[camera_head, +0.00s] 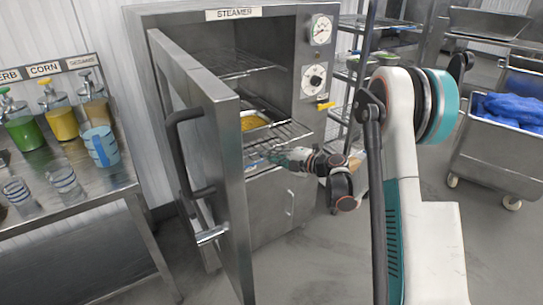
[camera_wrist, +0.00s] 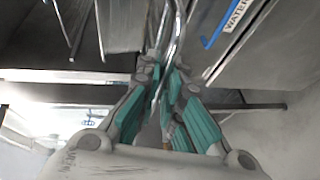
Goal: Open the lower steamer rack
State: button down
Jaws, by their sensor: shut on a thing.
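The steamer (camera_head: 305,85) stands with its door (camera_head: 218,130) swung open toward me. The lower rack (camera_head: 290,133) is a wire shelf in the steamer's opening and seems to stick out a little past the front. A pan of yellow food (camera_head: 252,122) sits on it, partly hidden by the door. My gripper (camera_head: 265,157) is at the rack's front edge. In the wrist view my gripper (camera_wrist: 166,80) is closed around a thin metal bar (camera_wrist: 179,28), which appears to be the rack's front bar. The upper rack (camera_head: 235,68) is inside the steamer above.
The open door stands left of my gripper. A counter (camera_head: 75,205) with dispensers and cups is at the left. A shelf rack (camera_head: 345,70) stands to the right of the steamer. A cart (camera_head: 500,160) with blue cloth is at the far right. The floor in front is clear.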

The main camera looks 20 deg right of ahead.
jog(key=c, duration=1.8)
grip_release()
jog(key=shift+o, duration=0.2)
jog(key=shift+d, duration=0.1)
jog(key=v, duration=1.1)
jog(key=shift+s+d, duration=0.25)
jog(key=shift+s, duration=0.05)
jog(key=shift+r, duration=0.1)
